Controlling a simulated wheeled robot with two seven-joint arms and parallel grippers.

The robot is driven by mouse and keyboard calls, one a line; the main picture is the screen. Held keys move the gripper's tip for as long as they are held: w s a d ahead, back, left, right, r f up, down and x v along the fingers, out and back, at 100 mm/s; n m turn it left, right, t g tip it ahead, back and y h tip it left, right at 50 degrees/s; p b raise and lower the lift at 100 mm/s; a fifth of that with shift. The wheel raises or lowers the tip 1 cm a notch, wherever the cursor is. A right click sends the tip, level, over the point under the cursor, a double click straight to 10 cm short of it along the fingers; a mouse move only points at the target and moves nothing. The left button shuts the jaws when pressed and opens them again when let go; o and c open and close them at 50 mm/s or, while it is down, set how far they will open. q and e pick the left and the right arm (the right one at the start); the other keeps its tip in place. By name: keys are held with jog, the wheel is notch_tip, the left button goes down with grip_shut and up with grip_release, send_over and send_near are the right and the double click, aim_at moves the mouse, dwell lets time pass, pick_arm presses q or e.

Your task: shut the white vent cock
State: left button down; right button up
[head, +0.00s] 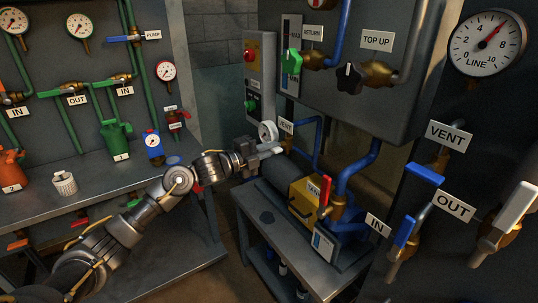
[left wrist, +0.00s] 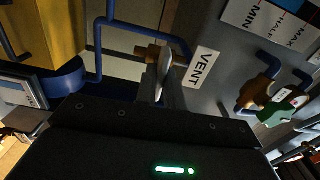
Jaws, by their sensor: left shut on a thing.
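The white vent cock has a white lever (left wrist: 164,66) on a brass body (left wrist: 148,51), on a blue pipe beside a VENT label (left wrist: 203,68). My left gripper (left wrist: 161,92) is shut on this lever, which stands out between the fingertips in the left wrist view. In the head view my left gripper (head: 278,149) reaches in from the left, just below the small VENT label (head: 286,126). There the gripper and small size make the lever's exact angle hard to tell. My right gripper is not in view.
A pump with a yellow block (head: 303,206) and a red lever (head: 325,191) stands right of my gripper. Another VENT label (head: 449,136) with a blue handle (head: 424,174) is far right.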

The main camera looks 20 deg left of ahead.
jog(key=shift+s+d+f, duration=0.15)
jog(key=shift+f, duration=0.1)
pick_arm(q)
jog(key=shift+m, duration=0.3)
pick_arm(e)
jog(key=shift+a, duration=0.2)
pick_arm(q)
jog(key=c, duration=1.5)
grip_release()
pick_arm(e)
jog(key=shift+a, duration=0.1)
